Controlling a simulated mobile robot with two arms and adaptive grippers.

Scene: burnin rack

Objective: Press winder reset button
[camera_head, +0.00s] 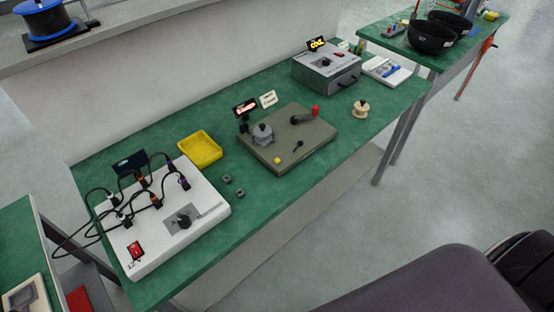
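The winder (315,148) is a flat olive-grey plate in the middle of the green bench in the head view. It carries a grey round spindle part (262,134), a lever with a red knob (315,111) and a small black lever (297,147). A small yellow button (277,160) sits near its front left edge; its label cannot be read. A small lit display (246,107) and a white label card (268,99) stand at its back edge. Neither of my grippers shows in this view.
A white box with cables (205,209) and a red switch (135,250) stands at the bench's left. A yellow tray (200,149) lies left of the winder. A tan spool (361,108) and a grey instrument box (326,71) stand right. The bench's front edge is clear.

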